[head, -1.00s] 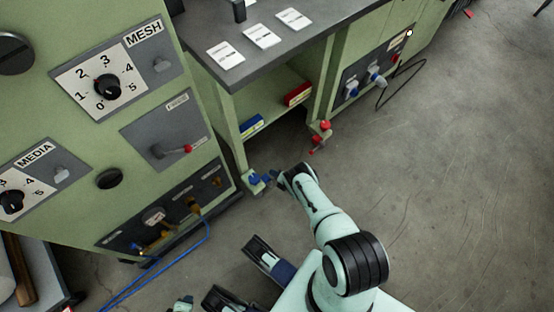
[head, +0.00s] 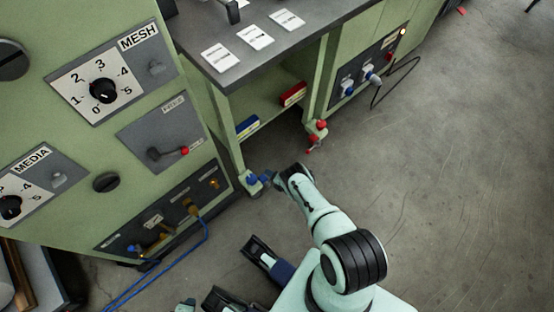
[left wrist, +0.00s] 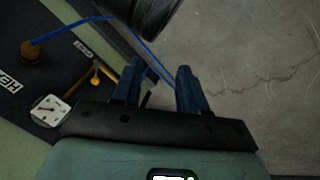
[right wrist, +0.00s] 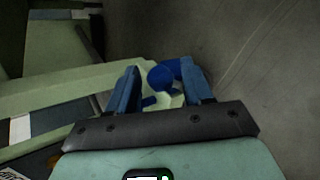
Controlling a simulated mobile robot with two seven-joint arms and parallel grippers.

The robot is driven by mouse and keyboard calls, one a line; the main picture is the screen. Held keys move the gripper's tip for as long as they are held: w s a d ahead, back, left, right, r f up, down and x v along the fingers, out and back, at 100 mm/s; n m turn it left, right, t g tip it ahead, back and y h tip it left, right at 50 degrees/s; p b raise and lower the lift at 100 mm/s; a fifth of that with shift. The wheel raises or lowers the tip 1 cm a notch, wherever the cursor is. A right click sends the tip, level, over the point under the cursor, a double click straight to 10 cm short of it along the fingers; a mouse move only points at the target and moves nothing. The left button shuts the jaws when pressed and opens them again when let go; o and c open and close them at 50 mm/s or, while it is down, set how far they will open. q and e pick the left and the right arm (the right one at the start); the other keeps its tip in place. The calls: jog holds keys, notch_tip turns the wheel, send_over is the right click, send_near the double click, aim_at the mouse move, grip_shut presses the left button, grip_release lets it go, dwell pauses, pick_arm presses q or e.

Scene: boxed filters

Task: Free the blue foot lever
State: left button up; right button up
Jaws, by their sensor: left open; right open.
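The blue foot lever (head: 254,180) is at the foot of the green bench's near leg, just above the floor. In the right wrist view its round blue part (right wrist: 162,77) shows between my fingers, with more blue beside the right fingertip. My right gripper (right wrist: 160,68) is open around the lever area; I cannot tell whether it touches. In the head view my right gripper (head: 277,178) is beside the lever, its fingers partly hidden by my wrist. My left gripper (left wrist: 158,75) is open and empty near the machine's lower panel.
A red foot lever (head: 317,130) is on the bench's other leg. A blue hose (head: 180,259) runs from the machine's lower panel (head: 160,222) across the floor. A black cable (head: 392,85) loops at the back. The floor (head: 440,180) on the right is clear.

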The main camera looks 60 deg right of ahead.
pick_arm(q)
jog(key=s+d+r+g+p, duration=0.1)
jog(key=s+d+r+p, duration=0.1)
jog(key=s+r+p, duration=0.1)
jog(key=s+d+r+g+h+p, duration=0.1)
jog(key=s+d+r+g+p, duration=0.1)
jog(key=s, duration=0.4)
jog(key=shift+s+d+r+m+p, duration=0.15)
jog(key=shift+d+r+m+p, duration=0.25)
jog(key=shift+r, duration=0.6)
pick_arm(e)
jog(key=v, duration=1.3)
pick_arm(q)
jog(key=shift+a+h, duration=0.1)
jog(key=shift+h, duration=0.2)
